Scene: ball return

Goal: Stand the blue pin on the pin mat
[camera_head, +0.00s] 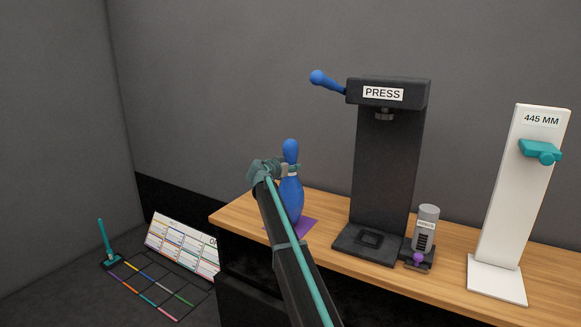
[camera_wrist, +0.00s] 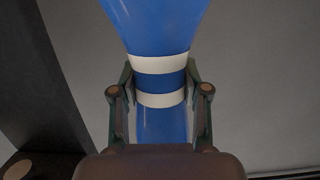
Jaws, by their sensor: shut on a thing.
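The blue pin (camera_head: 291,192) stands upright at the left end of the wooden counter, over the purple pin mat (camera_head: 307,227). Its base looks to be on or just above the mat; I cannot tell for certain. My gripper (camera_head: 288,169) is shut on the pin's neck, coming from the front left. In the wrist view the blue pin (camera_wrist: 160,82) shows two white bands, with my gripper's fingers (camera_wrist: 160,90) on either side of the neck. My arm and the pin hide part of the mat.
A black press (camera_head: 385,170) with a blue lever stands right of the pin. A grey canister (camera_head: 426,230) with a purple knob and a white stand (camera_head: 518,200) marked 445 MM are further right. The counter (camera_head: 345,260) ends just left of the mat.

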